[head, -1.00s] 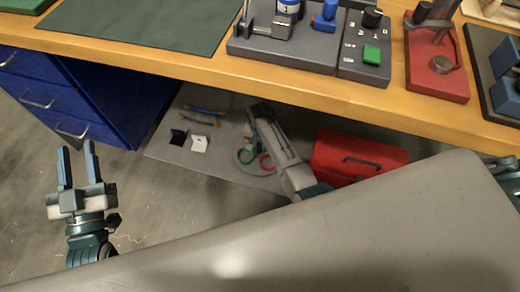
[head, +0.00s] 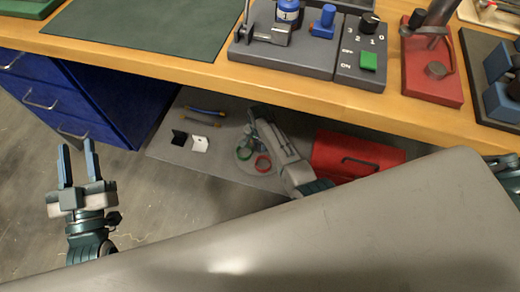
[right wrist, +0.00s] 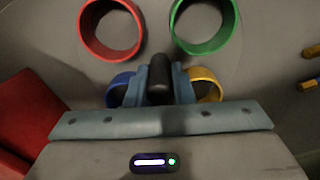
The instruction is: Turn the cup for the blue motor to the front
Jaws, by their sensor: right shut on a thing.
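My right gripper (right wrist: 160,82) is shut on the black knob (right wrist: 158,72) at the middle of a grey round turntable (right wrist: 155,22). Around the knob are a red cup (right wrist: 84,32), a green cup (right wrist: 236,30), a blue cup (right wrist: 115,92) and a yellow cup (right wrist: 213,90). The blue and yellow cups are partly hidden by the gripper. In the head view the red cup (head: 263,170) and green cup (head: 240,154) are on the turntable's near side; blue and yellow are hidden behind my arm. My left gripper (head: 78,160) is open and empty at the left.
The turntable stands on a low grey shelf under the wooden table (head: 200,62). A red toolbox (head: 330,150) is to its right. White (head: 201,145) and black (head: 179,138) brackets and a blue rod (head: 205,112) lie to its left. Blue drawers (head: 115,105) stand further left.

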